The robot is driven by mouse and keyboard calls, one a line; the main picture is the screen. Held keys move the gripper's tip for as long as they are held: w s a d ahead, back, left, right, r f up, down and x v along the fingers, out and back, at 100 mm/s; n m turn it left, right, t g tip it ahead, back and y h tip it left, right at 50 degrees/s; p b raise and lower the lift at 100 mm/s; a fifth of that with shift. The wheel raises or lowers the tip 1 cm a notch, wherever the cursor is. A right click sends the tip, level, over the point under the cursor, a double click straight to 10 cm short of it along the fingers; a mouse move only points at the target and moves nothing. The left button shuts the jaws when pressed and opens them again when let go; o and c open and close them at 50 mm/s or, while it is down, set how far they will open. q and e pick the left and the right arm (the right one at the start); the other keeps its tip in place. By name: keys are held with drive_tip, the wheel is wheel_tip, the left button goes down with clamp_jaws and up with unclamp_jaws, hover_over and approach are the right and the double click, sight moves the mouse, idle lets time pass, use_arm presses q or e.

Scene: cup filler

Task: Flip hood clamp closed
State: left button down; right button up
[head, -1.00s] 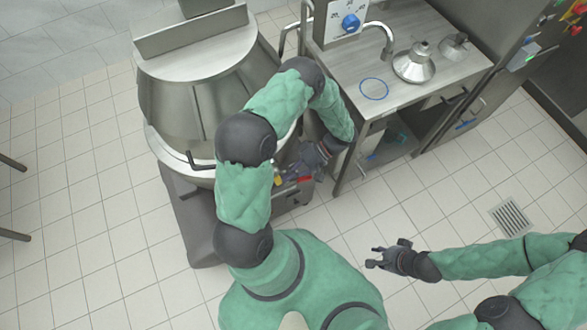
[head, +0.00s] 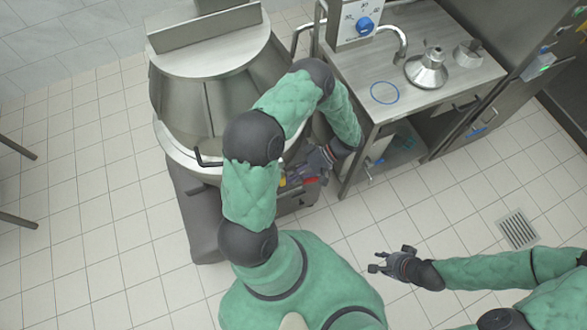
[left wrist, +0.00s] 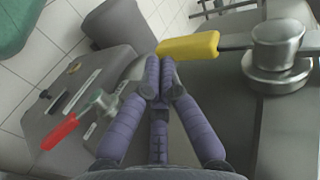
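A yellow-handled metal lever, which looks like the hood clamp, shows in the left wrist view (left wrist: 190,46). It runs to a round metal pivot (left wrist: 278,50) at the right. In the head view only a bit of yellow (head: 282,181) shows beside the big metal kettle (head: 180,95). My left gripper (head: 300,172) is at the kettle's right side, partly behind my arm. In the left wrist view its purple fingertips (left wrist: 160,72) are together, just below the yellow handle's left end. Nothing shows between them; contact is unclear. My right gripper (head: 380,260) is open and empty over the floor.
A red-handled valve (left wrist: 60,131) sits on the grey block below. A dark bent handle (head: 207,160) stands at the kettle's front rim. A steel counter (head: 480,72) with a tap and metal funnels is at the right. The tiled floor in front is clear.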

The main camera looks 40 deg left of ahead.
use_arm(q)
drive_tip(key=v, duration=1.2)
drive_tip(key=s+d+f+m+t+h, duration=0.4)
drive_tip(key=d+f+m+t, duration=0.1)
drive_tip(key=d, duration=0.3)
drive_tip(key=s+d+f+m+t+h, duration=0.4)
drive_tip(key=s+d+f+m+t, duration=0.1)
drive_tip(key=d+f+m+t, duration=0.1)
drive_tip(key=shift+d+f+t+h, duration=0.4)
drive_tip(key=shift+d+f, duration=0.05)
drive_tip(key=shift+d, duration=0.5)
idle(0.5)
